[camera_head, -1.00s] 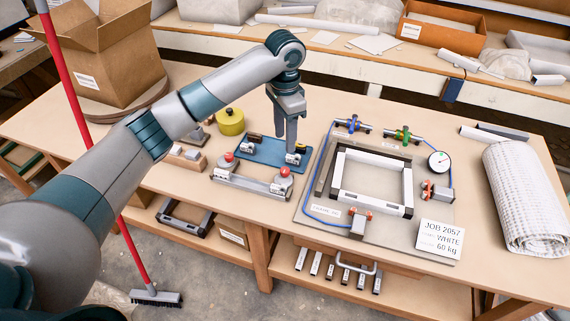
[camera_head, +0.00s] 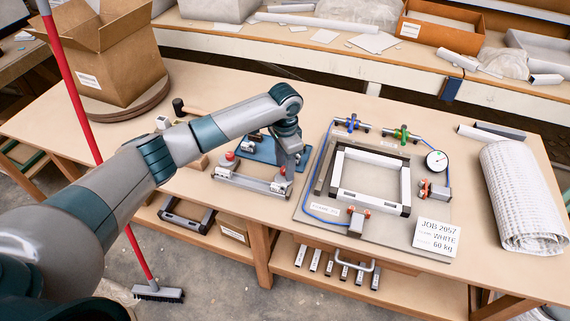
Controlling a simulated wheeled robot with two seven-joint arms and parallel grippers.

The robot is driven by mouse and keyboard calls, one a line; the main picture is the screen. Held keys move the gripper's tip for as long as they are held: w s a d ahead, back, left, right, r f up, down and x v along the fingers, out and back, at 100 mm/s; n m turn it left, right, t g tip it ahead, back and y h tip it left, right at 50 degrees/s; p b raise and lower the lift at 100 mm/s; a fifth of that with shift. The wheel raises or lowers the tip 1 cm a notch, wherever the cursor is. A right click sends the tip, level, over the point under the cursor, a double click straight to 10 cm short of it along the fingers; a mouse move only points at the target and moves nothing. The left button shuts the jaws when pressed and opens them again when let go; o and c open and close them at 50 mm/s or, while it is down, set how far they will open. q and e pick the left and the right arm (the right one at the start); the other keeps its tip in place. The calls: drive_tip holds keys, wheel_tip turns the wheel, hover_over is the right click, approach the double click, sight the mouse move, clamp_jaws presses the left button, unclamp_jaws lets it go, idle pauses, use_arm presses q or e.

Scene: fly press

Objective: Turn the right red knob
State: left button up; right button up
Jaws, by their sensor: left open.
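The left red knob (camera_head: 230,156) stands on the left end of a grey fixture with a pale bar (camera_head: 252,182) near the bench's front edge. The right red knob at that fixture's other end is mostly covered by my left gripper (camera_head: 285,168). My left gripper points down, open, with its fingertips right at that knob. I cannot tell whether the fingers touch it or stand around it. My right gripper is not in view.
A blue plate (camera_head: 262,151) lies just behind the fixture. To the right, a grey board carries a white and black frame (camera_head: 372,203), clamps, blue hose and a gauge (camera_head: 437,161). A job card (camera_head: 436,237) stands at its front corner. A rolled sheet (camera_head: 520,195) lies far right.

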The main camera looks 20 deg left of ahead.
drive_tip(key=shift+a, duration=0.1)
use_arm(q)
drive_tip(key=c, duration=1.1)
drive_tip(key=shift+o, duration=0.2)
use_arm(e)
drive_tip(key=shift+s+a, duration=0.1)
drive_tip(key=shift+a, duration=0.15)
